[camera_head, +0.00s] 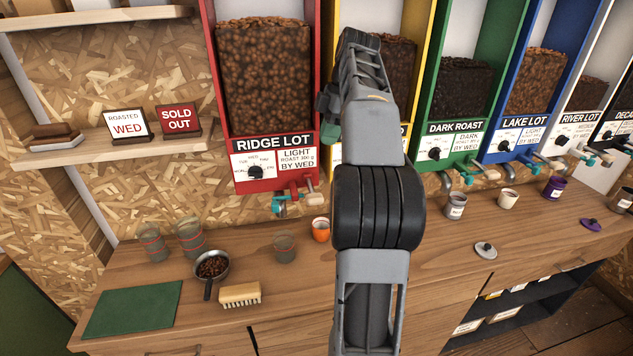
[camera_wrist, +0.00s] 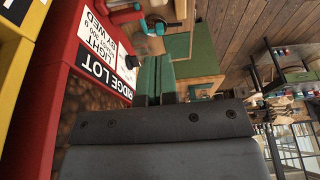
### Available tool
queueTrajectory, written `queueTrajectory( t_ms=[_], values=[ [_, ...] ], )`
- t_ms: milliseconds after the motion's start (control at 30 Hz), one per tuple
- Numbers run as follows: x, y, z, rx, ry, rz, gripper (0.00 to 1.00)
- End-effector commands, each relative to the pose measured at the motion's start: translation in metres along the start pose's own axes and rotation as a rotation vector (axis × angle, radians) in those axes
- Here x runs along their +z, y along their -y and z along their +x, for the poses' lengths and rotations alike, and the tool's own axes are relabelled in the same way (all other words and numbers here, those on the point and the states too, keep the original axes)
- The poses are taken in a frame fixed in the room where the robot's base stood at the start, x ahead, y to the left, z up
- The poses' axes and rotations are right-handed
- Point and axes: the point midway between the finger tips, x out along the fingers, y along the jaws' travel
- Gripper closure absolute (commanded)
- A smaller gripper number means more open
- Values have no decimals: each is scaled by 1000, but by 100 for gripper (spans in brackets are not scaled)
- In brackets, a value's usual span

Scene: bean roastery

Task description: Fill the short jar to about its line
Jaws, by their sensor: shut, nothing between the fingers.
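Two clear jars with red lines stand at the counter's left: a smaller jar (camera_head: 153,243) and a bigger jar (camera_head: 191,238). Another small clear jar (camera_head: 285,246) stands further right, near the red dispenser's spout. I cannot tell for sure which one is the short jar; none visibly holds beans. The red RIDGE LOT dispenser (camera_head: 253,140) is full of brown beans and has a teal-handled spout (camera_head: 292,199). My gripper (camera_head: 326,118) is raised beside its right edge, partly hidden by my arm. Its green fingers (camera_wrist: 155,78) are shut and empty in the wrist view.
A pan of beans (camera_head: 212,266), a brush (camera_head: 240,294) and a green mat (camera_head: 133,310) lie on the counter (camera_head: 300,285). An orange cup (camera_head: 321,229) stands right of the small jar. More dispensers line the right. My arm hides part of the yellow dispenser (camera_head: 413,25).

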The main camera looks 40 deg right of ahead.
Motion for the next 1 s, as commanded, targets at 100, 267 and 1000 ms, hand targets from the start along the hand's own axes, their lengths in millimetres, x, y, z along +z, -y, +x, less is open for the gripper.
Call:
queueTrajectory(
  t_ms=[100, 267, 1000],
  values=[
    [0, 0, 0, 0, 0, -3, 100],
    [0, 0, 0, 0, 0, -1, 100],
    [0, 1, 105, -2, 1, 0, 100]
  ],
)
